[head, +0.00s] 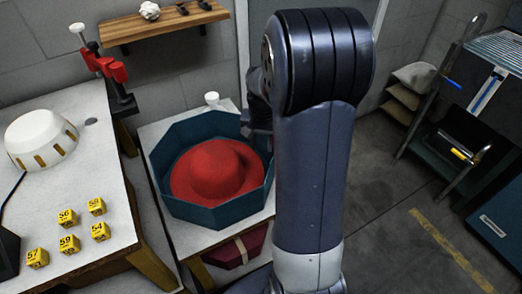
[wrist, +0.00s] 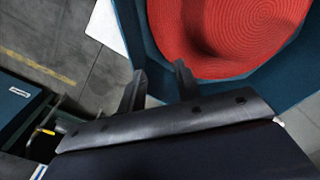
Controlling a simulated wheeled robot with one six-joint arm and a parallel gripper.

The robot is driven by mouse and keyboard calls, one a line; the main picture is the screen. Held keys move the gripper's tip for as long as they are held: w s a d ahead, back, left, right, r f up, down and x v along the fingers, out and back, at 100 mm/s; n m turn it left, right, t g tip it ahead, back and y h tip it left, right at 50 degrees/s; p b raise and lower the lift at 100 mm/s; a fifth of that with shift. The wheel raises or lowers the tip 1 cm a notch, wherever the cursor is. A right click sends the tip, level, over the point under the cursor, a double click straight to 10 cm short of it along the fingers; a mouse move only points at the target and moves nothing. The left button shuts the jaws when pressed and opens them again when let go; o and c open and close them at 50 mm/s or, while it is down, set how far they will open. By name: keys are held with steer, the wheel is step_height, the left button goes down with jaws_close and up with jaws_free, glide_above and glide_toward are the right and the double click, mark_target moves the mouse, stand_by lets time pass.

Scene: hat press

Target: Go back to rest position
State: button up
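My arm stands upright in the middle of the head view, and its links hide most of my gripper. In the wrist view my gripper (wrist: 160,68) has its two dark fingers apart with nothing between them. A red brimmed hat (head: 220,172) lies crown up inside a teal octagonal box (head: 222,213) on a white-topped stand. The hat (wrist: 225,32) and the box (wrist: 288,84) also show in the wrist view, just beyond my fingertips. My gripper is close to the box's right side. I cannot tell the exact gap to the box wall.
A wooden shelf (head: 160,26) hangs behind. A teal machine (head: 500,220) stands at right. Grey floor (head: 395,215) is clear between.

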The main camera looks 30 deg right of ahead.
steer(key=shift+r, duration=0.35)
step_height(320, 180, down, 10)
steer(key=shift+r+b, duration=0.15)
steer(key=shift+b, duration=0.55)
steer(key=shift+a, duration=0.1)
